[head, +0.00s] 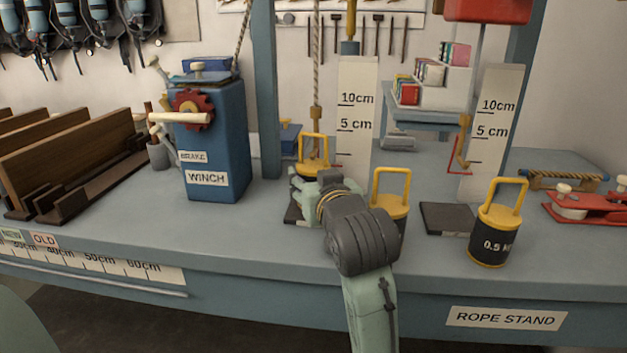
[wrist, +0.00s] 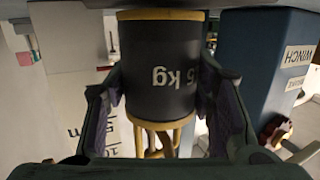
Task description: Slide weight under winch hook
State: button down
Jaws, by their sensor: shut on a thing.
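My gripper (head: 314,187) is shut around the body of a black weight with a yellow handle (head: 313,142), at the winch's right. In the wrist view, upside down, the weight (wrist: 160,65) sits between the two jaws with part of a kg label showing. The winch rope (head: 317,85) hangs down to the handle; the hook at its end is too small to make out, so I cannot tell whether it touches the handle. The blue winch (head: 213,135) has a red gear and a wooden crank. A dark pad (head: 293,215) shows beside my gripper.
A second yellow-handled weight (head: 391,205) stands just right of my wrist, partly hidden. A 0.5-marked weight (head: 489,238) stands further right, near a bare dark pad (head: 447,219). A cm scale board (head: 355,110) stands behind. The bench (head: 130,235) is clear in front of the winch.

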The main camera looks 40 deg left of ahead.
jog(key=shift+r, duration=0.2)
jog(key=c, duration=1)
grip_release()
jog(key=o, duration=0.4)
jog(key=shift+f, duration=0.15)
jog(key=shift+c, duration=0.2)
jog(key=shift+f, duration=0.2)
jog(key=v, duration=0.7)
jog(key=shift+s+d+r, duration=0.15)
jog(key=shift+d+r, duration=0.1)
